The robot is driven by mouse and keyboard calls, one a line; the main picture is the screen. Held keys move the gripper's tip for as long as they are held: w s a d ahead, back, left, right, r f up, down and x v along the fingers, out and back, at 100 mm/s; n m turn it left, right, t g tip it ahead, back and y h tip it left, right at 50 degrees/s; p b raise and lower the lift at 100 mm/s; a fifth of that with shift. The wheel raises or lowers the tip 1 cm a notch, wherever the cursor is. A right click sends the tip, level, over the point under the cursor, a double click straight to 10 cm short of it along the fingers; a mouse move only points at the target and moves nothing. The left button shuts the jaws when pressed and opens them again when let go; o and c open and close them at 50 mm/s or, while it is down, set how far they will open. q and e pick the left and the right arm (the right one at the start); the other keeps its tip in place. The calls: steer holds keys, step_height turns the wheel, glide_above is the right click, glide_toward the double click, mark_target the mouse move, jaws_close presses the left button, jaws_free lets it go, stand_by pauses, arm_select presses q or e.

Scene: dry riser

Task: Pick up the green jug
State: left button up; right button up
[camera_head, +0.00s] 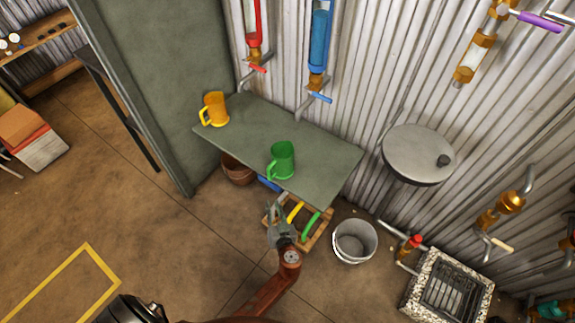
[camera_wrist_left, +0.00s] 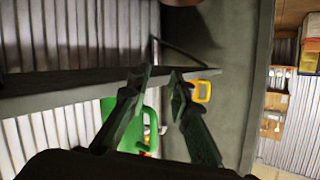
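The green jug (camera_head: 282,161) stands upright near the front edge of a grey-green shelf (camera_head: 325,160), its handle toward the lower left. My left gripper (camera_head: 275,213) is in front of the shelf, below the jug in the head view and apart from it. In the left wrist view its two dark fingers (camera_wrist_left: 160,76) are spread with nothing held between them. The green jug (camera_wrist_left: 122,136) shows behind the left-hand finger, partly hidden by it. My right gripper is not in view.
An orange jug (camera_head: 214,109) stands at the shelf's left end, beside a grey-green panel (camera_head: 160,80). Below the shelf are a wooden crate (camera_head: 318,236) with coloured items, a brown pot (camera_head: 237,172) and a white bucket (camera_head: 355,241). Pipes with valves line the corrugated wall.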

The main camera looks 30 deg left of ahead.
mark_target(269, 177)
arm_select(q)
step_height(269, 177, up, 9)
steer(key=w+n+t+y+b, duration=0.1)
steer(key=w+n+y+b, duration=0.1)
steer(key=n+y, duration=0.2)
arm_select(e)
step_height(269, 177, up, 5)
arm_select(q)
steer(key=x, duration=0.2)
steer(key=b+x, duration=0.1)
steer(key=x, duration=0.4)
steer(key=shift+w+a+r+b, duration=0.1)
steer(key=shift+w+r+b, duration=0.15)
steer(key=shift+b, duration=0.15)
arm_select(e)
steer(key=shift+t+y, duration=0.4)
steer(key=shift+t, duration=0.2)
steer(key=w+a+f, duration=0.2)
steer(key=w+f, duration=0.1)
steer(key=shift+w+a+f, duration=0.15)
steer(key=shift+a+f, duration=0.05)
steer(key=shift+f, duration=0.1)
arm_select(q)
jaws_close()
